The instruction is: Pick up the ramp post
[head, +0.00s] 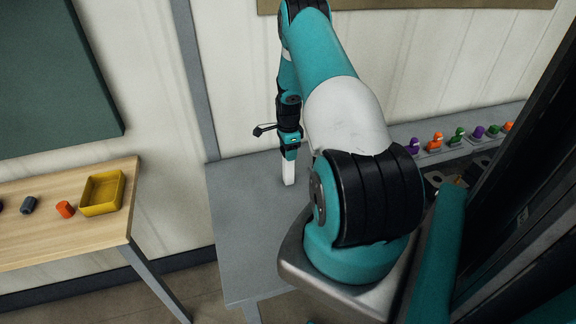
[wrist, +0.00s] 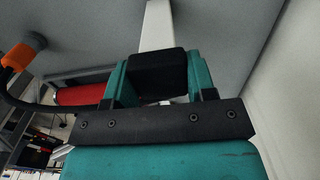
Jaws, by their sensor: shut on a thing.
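The ramp post, which I take to be the white upright bar (head: 289,172), is below my gripper (head: 289,153) over the grey bench (head: 240,220). In the wrist view the white post (wrist: 157,24) runs away from my gripper (wrist: 160,80). The teal fingers stand on both sides of a dark block (wrist: 160,68), with white showing behind and below it. My gripper is shut on the post. I cannot tell whether the post's lower end touches the bench.
Small purple, orange and green figures (head: 435,142) line the bench at the back right. A wooden table (head: 60,232) at left holds a yellow tray (head: 84,209), an orange piece (head: 65,209) and dark pieces. A wall stands close behind the bench. The bench's left front is clear.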

